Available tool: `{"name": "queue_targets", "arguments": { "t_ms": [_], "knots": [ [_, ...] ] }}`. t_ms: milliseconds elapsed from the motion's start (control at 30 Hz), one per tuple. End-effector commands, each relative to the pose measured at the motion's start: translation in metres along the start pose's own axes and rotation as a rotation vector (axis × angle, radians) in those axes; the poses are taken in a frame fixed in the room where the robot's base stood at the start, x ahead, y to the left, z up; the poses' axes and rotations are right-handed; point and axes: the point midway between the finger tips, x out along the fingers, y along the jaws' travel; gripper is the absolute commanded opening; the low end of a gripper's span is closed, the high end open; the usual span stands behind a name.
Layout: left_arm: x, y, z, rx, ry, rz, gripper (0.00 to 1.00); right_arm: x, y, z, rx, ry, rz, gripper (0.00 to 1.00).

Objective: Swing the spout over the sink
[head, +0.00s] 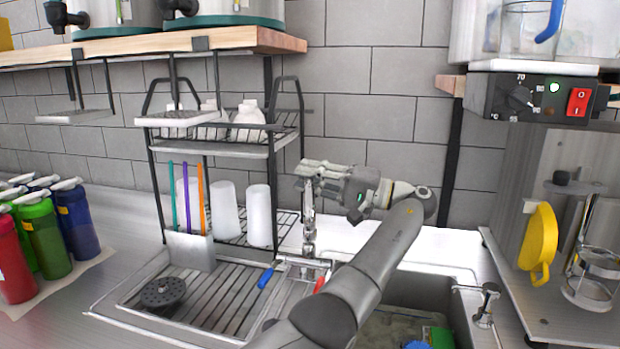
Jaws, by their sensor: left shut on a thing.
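The chrome faucet spout (309,228) rises above its base between the drainboard (215,310) on the left and the sink (398,291) on the right. Its base has a blue handle (266,277) and a red handle (320,284). My left gripper (308,176) is at the top of the spout, with its fingers shut on it. The fingers hide the spout's upper end, so its exact direction is hard to tell. My left forearm covers part of the sink's near left side. My right gripper is out of view.
A black wire rack (218,148) with white cups stands close behind and left of the spout. Colored bottles (42,232) stand at the far left. The sink holds green and blue things.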

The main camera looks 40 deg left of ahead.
Motion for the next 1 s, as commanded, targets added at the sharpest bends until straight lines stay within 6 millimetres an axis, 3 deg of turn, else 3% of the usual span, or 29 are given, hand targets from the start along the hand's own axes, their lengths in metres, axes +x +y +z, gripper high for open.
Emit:
{"name": "queue_targets", "arguments": {
  "t_ms": [33,300,333,467,800,1000],
  "knots": [
    [0.001,-0.007,-0.002,-0.015,0.007,-0.007,0.00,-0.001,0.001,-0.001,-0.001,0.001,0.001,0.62],
    [0.001,-0.007,-0.002,-0.016,0.006,-0.007,0.00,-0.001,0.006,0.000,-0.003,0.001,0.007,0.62],
    [0.001,-0.007,-0.002,-0.016,0.006,-0.007,0.25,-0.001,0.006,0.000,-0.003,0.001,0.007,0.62],
    [0.001,-0.007,-0.002,-0.014,0.007,-0.007,0.42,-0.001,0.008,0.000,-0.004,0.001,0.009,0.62],
    [0.001,-0.005,-0.002,-0.007,0.004,-0.003,0.42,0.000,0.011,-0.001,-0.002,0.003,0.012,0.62],
    [0.006,-0.034,-0.007,-0.012,0.004,-0.006,0.42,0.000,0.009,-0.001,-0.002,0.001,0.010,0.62]
  ]
}}
